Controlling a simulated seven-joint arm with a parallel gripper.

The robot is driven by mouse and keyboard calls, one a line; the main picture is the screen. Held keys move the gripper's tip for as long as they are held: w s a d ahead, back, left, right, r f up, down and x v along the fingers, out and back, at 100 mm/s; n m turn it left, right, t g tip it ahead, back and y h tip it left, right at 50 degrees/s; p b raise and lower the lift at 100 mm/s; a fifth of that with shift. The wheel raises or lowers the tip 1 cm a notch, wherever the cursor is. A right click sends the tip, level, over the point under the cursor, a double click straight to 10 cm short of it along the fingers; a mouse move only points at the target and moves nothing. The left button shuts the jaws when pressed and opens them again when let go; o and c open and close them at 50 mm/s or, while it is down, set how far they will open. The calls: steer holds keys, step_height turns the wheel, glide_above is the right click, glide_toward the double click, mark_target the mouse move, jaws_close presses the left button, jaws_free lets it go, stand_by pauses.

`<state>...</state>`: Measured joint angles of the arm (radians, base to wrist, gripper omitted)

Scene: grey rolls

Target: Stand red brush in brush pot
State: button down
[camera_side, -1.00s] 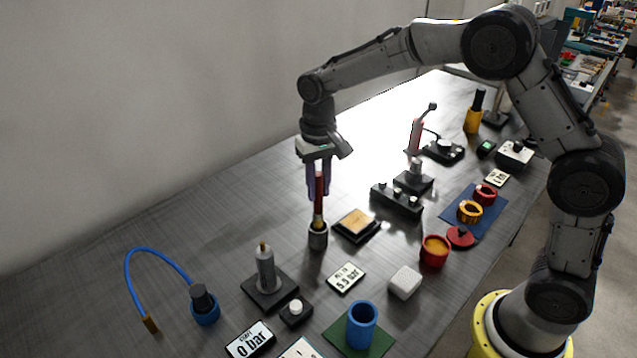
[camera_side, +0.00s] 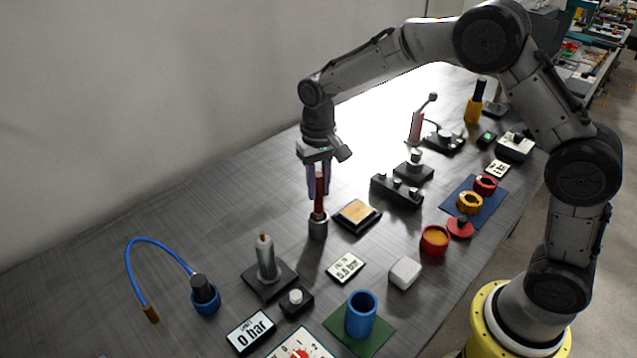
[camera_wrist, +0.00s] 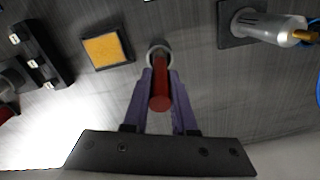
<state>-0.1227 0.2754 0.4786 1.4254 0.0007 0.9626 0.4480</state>
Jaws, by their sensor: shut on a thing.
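The red brush (camera_side: 319,188) is upright between the purple fingers of my gripper (camera_side: 319,190), which is shut on its red handle.
A black tray with a tan pad (camera_side: 357,214) stands just right of the pot. A grey bottle on a black base (camera_side: 268,262) is in front left. A blue cup (camera_side: 361,314) stands on a green mat.

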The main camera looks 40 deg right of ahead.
steer(key=shift+f, duration=0.25)
steer(key=shift+f, duration=0.35)
steer(key=shift+f, duration=0.5)
steer(key=c, duration=0.6)
jaws_free()
steer(key=shift+c, duration=0.2)
step_height(320, 180, up, 14)
steer(key=shift+f, duration=0.15)
